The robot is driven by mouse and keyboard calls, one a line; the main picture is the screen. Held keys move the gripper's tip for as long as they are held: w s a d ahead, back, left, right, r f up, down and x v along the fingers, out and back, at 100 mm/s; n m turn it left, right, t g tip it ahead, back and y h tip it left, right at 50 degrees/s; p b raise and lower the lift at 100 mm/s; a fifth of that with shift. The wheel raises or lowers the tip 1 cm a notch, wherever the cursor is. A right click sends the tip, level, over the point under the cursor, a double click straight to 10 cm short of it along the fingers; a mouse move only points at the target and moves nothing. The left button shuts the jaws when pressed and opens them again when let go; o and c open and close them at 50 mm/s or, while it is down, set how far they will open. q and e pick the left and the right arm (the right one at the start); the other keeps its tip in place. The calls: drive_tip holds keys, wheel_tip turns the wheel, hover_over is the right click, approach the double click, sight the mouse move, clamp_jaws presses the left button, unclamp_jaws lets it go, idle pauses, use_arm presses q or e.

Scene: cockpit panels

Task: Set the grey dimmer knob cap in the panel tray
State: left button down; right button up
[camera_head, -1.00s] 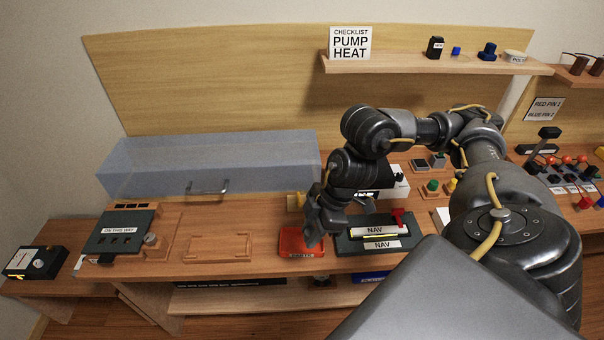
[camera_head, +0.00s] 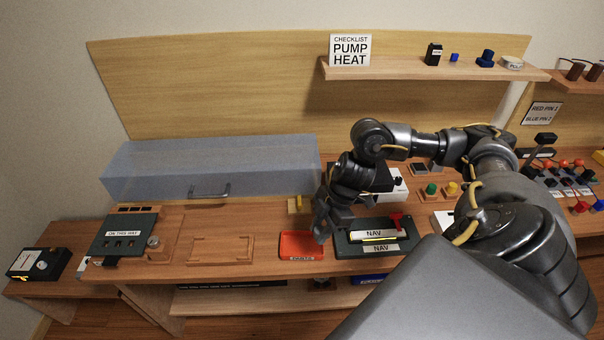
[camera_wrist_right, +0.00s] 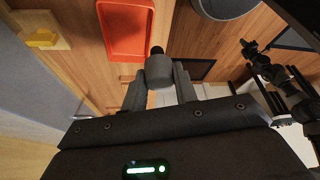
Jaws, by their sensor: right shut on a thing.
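My right gripper (camera_head: 322,236) is beside the right edge of the red tray (camera_head: 301,240), which has a small label on its front. In the right wrist view the gripper (camera_wrist_right: 159,88) is shut on the grey knob cap (camera_wrist_right: 160,71), a dark grey rounded piece with a black tip pointing away. The cap is held near the corner of the red tray (camera_wrist_right: 112,53), outside its rim in that view. Its height over the bench is hard to tell. In the head view the cap is not distinguishable from the fingers. My left gripper is not in view.
A dark NAV panel (camera_head: 362,249) with a red lever lies right of the tray. A yellow piece on a small wooden base (camera_head: 300,204) stands behind it. A translucent blue cover (camera_head: 150,170) with a handle is back left.

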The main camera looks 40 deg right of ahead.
drive_tip(key=w+f, duration=0.6)
drive_tip(key=shift+w+a+f+p, duration=0.15)
drive_tip(key=shift+a+f+p, duration=0.15)
drive_tip(key=shift+a+p, duration=0.05)
drive_tip(key=shift+f, duration=1.5)
drive_tip(key=shift+f, duration=0.1)
drive_tip(key=o, duration=0.9)
drive_tip(key=shift+o, duration=0.2)
drive_tip(key=shift+r, duration=0.25)
drive_tip(key=shift+d+r, duration=0.25)
drive_tip(key=shift+r, duration=0.05)
drive_tip(key=b+v, duration=0.1)
drive_tip(key=v, duration=1)
